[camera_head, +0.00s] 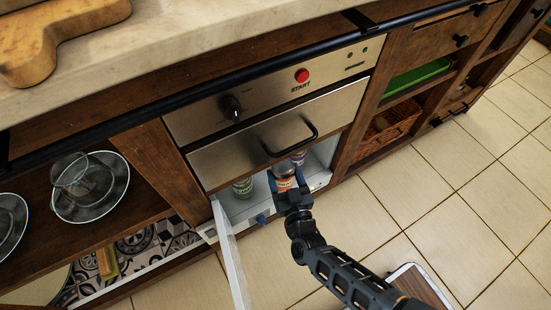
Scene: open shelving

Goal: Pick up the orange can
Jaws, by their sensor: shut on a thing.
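The orange can (284,171) is upright at the front of a low white compartment under the oven panel. My gripper (285,184) is shut on it, with a finger on either side of the can. My arm reaches in from the lower right. The lower part of the can is hidden behind my gripper. A green and white can (243,187) stands inside the compartment to the left. Another can (299,157) stands behind the orange one and is partly hidden.
A white door (229,255) stands open at the compartment's left side. The oven handle (291,136) juts out just above the cans. Glass dishes (90,187) sit on the left shelf. A basket (389,129) and green tray (416,79) are at right. The tiled floor at right is largely clear.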

